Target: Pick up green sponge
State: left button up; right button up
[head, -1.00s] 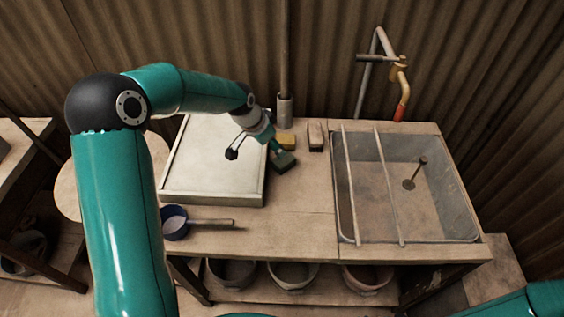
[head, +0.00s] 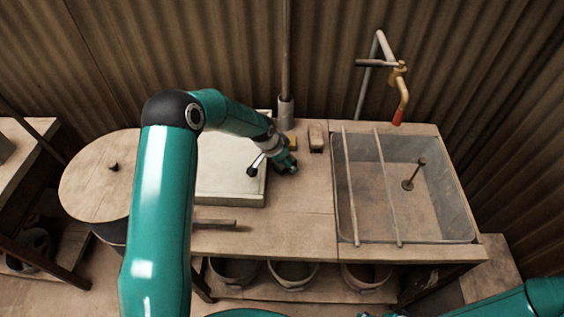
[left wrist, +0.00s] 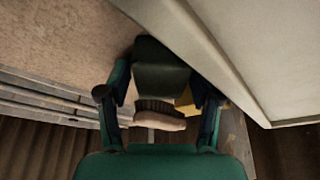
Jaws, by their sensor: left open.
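The dark green sponge (left wrist: 160,72) shows in the left wrist view between the two fingers of my left gripper (left wrist: 162,85). The fingers are open, one on each side of it, and I see no clear grip on it. In the head view my left gripper (head: 284,164) is low over the table, just right of the pale tray, and hides most or all of the sponge. My right gripper is out of view; only part of my right arm shows at the bottom right.
A yellow sponge (head: 292,142) and a wooden brush (head: 316,138) lie just behind the gripper. The pale tray (head: 232,200) borders it on the left. A sink (head: 455,190) with two rails is at the right. The table front (head: 290,225) is clear.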

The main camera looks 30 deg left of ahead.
pick_arm(q)
jog(key=shift+c, duration=0.2)
jog(key=c, duration=0.8)
jog(key=shift+o, duration=0.2)
jog(key=shift+r, duration=0.15)
notch_tip(320, 180, up, 20)
jog(key=b, duration=0.1)
jog(key=shift+b, duration=0.4)
